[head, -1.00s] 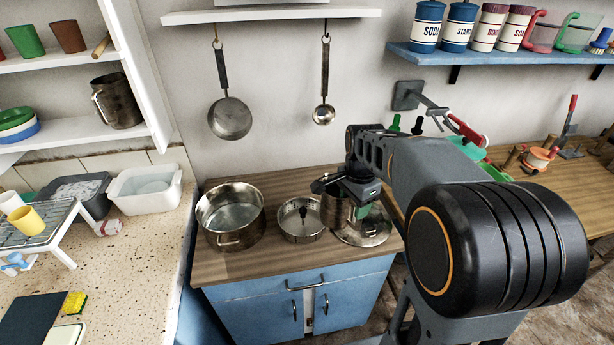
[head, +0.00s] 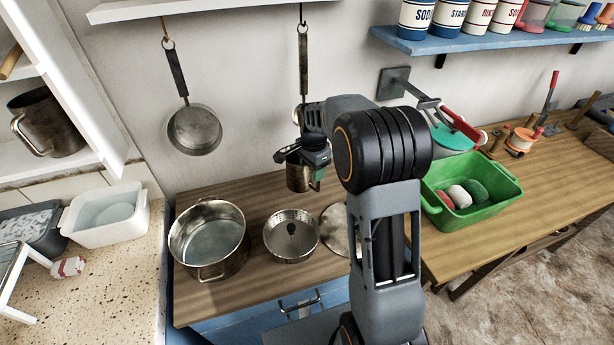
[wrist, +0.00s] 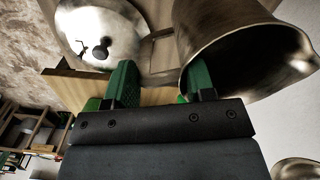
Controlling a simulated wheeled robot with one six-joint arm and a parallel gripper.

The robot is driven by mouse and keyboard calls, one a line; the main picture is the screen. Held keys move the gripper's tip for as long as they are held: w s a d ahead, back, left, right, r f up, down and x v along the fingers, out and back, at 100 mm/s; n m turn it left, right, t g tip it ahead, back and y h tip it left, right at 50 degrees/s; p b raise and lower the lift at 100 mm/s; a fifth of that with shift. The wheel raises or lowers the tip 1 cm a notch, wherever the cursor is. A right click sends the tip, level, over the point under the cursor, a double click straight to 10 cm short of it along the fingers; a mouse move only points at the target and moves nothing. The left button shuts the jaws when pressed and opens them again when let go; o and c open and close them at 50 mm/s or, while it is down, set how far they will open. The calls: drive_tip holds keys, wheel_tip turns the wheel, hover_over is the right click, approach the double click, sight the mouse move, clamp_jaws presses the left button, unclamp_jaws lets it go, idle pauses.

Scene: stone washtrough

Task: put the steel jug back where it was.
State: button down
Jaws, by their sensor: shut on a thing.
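The steel jug (head: 297,179) is in my gripper (head: 317,175), held up above the back of the wooden worktop, in front of the wall. In the wrist view the jug (wrist: 240,40) fills the upper right, with its open rim toward the camera. The green fingers of my gripper (wrist: 162,85) show there, the right one overlapping the jug. My arm is to the right of the jug in the head view.
A large pot (head: 240,255), a strainer pan (head: 270,243) and a round lid (head: 336,228), partly behind my arm, sit on the worktop (head: 200,300). A ladle (head: 303,60) and a pan (head: 194,130) hang on the wall. A similar metal jug (head: 55,122) stands on the left shelf.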

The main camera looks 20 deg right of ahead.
sight(308, 180)
drive_tip(key=w+f, duration=0.3)
drive_tip(key=f, duration=0.1)
drive_tip(key=shift+w+f+p, duration=0.35)
drive_tip(key=shift+f+p, duration=0.05)
drive_tip(key=shift+w+f, duration=0.15)
drive_tip(key=shift+f, duration=1.5)
drive_tip(key=shift+f, duration=0.15)
drive_tip(key=shift+c, duration=2.4)
unclamp_jaws()
